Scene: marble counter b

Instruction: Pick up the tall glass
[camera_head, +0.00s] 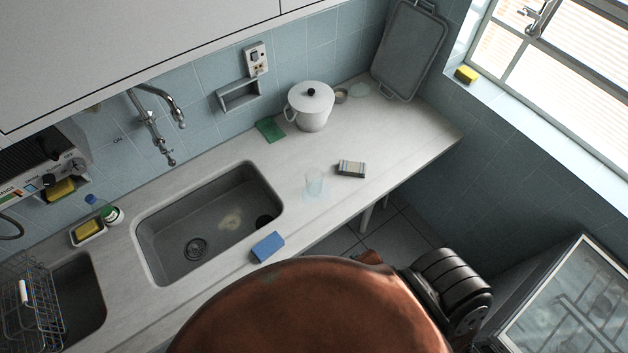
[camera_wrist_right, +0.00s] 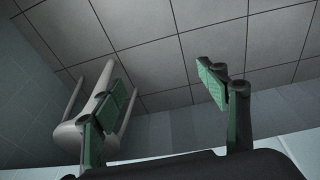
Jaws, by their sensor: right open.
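The tall glass (camera_head: 314,183) is clear and pale blue. It stands upright on the marble counter in the head view, right of the large sink and near the counter's front edge. My right gripper (camera_wrist_right: 165,92) shows only in the right wrist view. Its two green-padded fingers are spread wide apart with nothing between them. The glass is not in that view, so the gripper is away from it. My left gripper is in neither view.
A grey box-like sponge (camera_head: 351,169) lies just right of the glass. A blue sponge (camera_head: 268,247) lies by the front edge, beside the sink (camera_head: 165,245). A white lidded pot (camera_head: 312,112) and a green cloth (camera_head: 269,129) are behind. Pale legs (camera_wrist_right: 100,110) show in the wrist view.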

